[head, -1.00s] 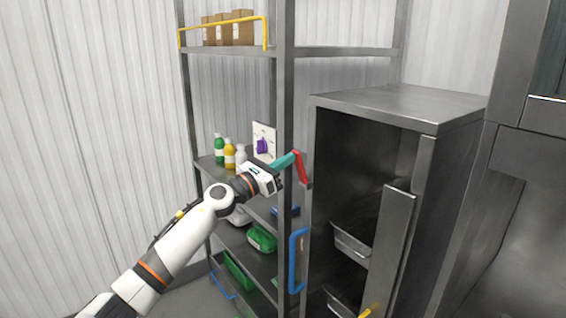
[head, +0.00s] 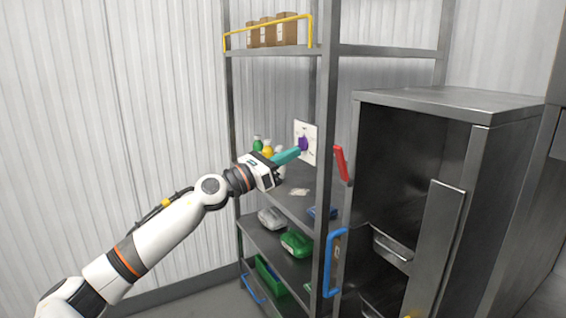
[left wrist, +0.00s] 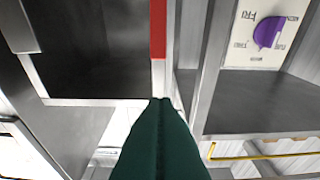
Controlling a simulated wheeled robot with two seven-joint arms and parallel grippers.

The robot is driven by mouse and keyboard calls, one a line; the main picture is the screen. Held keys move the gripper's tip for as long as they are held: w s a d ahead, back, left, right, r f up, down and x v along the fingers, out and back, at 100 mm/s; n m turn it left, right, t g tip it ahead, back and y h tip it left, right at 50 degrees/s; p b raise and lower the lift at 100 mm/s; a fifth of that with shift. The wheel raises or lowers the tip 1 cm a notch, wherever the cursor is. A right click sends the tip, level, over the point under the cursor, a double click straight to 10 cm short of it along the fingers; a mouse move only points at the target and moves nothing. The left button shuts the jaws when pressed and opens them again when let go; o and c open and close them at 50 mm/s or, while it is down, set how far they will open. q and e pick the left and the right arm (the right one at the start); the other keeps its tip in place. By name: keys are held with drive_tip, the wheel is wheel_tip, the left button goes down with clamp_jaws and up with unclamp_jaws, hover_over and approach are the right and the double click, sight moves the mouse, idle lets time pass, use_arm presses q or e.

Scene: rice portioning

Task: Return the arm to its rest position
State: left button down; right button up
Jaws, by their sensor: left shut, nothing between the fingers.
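My left arm reaches in from the left in the head view, stretched toward the metal shelf rack. My left gripper (head: 288,156) has teal fingers, which are shut and empty. In the head view they overlap the shelf area just left of a white panel (head: 303,130) with a purple knob (head: 303,144). In the left wrist view the dark green fingers (left wrist: 160,115) are together, with a red handle (left wrist: 158,30) beyond their tips. The purple knob also shows there at upper right (left wrist: 268,32). My right gripper is not in view.
The metal rack (head: 325,200) holds bottles (head: 266,150), a green case (head: 296,242) and cardboard boxes (head: 286,30). A red handle (head: 341,163) and a blue handle (head: 334,262) stick out near a steel cabinet (head: 450,100) on the right. The space left of the rack is free.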

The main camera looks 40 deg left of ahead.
use_arm(q)
drive_tip(key=shift+s+a+r, duration=0.25)
drive_tip(key=shift+s+r, duration=0.2)
drive_tip(key=shift+s, duration=0.35)
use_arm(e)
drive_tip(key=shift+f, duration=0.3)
use_arm(q)
drive_tip(key=shift+s, duration=0.1)
